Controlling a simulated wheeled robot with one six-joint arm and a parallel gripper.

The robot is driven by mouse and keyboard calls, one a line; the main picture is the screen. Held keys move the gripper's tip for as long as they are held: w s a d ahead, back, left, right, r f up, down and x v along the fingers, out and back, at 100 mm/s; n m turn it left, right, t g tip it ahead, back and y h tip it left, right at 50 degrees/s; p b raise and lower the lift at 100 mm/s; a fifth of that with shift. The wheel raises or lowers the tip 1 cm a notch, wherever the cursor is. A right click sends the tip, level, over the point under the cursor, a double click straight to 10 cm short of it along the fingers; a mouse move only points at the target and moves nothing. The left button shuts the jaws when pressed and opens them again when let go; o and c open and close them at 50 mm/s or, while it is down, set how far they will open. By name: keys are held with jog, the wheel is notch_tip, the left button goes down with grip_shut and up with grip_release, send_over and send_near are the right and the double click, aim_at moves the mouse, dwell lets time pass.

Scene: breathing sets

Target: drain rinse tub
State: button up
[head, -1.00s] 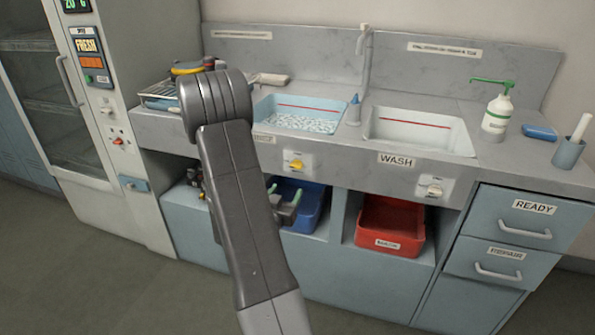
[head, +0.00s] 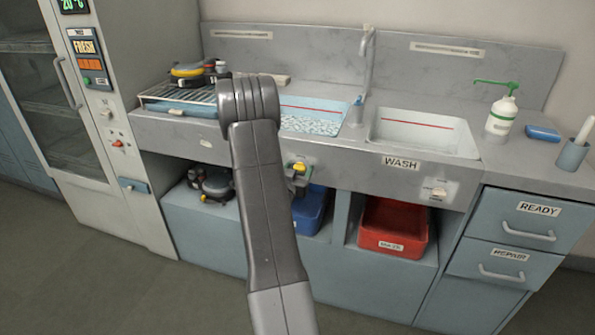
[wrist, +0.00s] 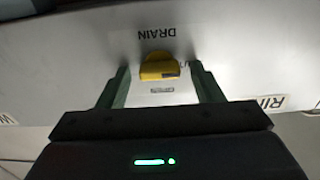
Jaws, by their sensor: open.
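The rinse tub (head: 309,124) is the left basin, with water up near a red line; my arm hides its left part in the head view. The knob also shows in the head view (head: 300,167). My gripper (wrist: 160,80) is open, with its green fingers on either side of the knob and apart from it. In the head view the gripper (head: 299,180) is partly hidden behind my arm.
The empty-looking wash tub (head: 422,133) is on the right, with its own knob (head: 437,190) below. A soap bottle (head: 502,115) stands beyond it. A blue bin (head: 311,212) and a red bin (head: 391,230) sit under the counter. A rack (head: 180,100) holds gear at left.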

jog(key=c, duration=1)
jog(key=shift+f+b, duration=0.2)
jog(key=shift+b, duration=0.4)
jog(key=shift+f+m+b, duration=0.1)
jog(key=shift+m+b, duration=0.6)
jog(key=shift+b, duration=0.45)
jog(key=m+b, duration=0.2)
jog(key=b, duration=0.2)
jog(key=shift+f, duration=0.1)
jog(key=m+b, duration=0.3)
jog(key=b, duration=0.2)
jog(key=shift+d+m, duration=0.1)
jog(key=shift+m, duration=0.2)
jog(key=shift+r+m+b, duration=0.2)
jog(key=shift+m+b, duration=0.4)
jog(key=shift+b, duration=0.1)
jog(key=shift+r, duration=0.1)
